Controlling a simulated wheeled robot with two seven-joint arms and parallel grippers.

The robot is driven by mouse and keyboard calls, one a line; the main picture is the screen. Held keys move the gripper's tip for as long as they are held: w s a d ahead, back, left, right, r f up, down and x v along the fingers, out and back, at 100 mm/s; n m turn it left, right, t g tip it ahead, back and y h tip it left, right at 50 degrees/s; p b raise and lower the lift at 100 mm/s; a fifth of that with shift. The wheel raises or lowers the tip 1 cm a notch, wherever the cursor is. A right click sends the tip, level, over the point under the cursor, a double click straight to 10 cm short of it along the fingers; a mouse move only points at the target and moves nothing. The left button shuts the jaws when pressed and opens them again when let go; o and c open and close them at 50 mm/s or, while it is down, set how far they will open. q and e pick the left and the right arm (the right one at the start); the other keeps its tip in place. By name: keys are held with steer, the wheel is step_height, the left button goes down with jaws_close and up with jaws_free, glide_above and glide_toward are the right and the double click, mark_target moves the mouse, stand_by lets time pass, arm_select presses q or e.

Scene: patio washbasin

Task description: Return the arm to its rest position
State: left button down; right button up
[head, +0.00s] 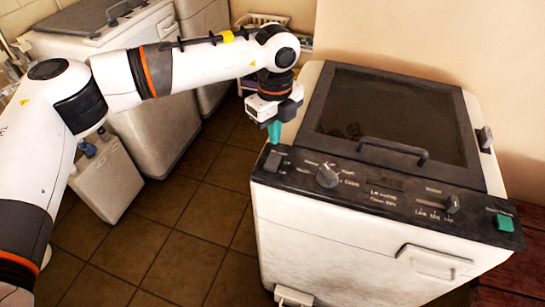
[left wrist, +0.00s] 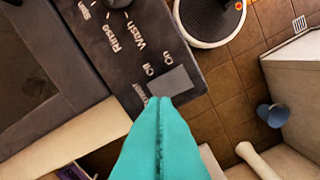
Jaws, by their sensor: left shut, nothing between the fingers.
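My left gripper (head: 274,138) reaches in from the left in the head view, over the left end of the washing machine's (head: 330,240) control panel (head: 385,197). Its teal fingers are shut together and empty. The left wrist view shows the closed fingertips (left wrist: 158,102) beside the grey on/off switch (left wrist: 170,82). In the head view the switch (head: 273,160) lies just below the fingertips. I cannot tell whether they touch it. My left arm is stretched out across the upper left. My right gripper is not in view.
The machine's dark lid (head: 390,115) is closed, with a handle (head: 393,150) at its front. Another white appliance (head: 150,130) and a small white cabinet (head: 108,180) stand at left. A white basket (head: 262,20) is behind. Brown floor tiles (head: 190,225) between are clear.

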arm_select(q)
step_height(320, 180, up, 2)
stand_by(0.5)
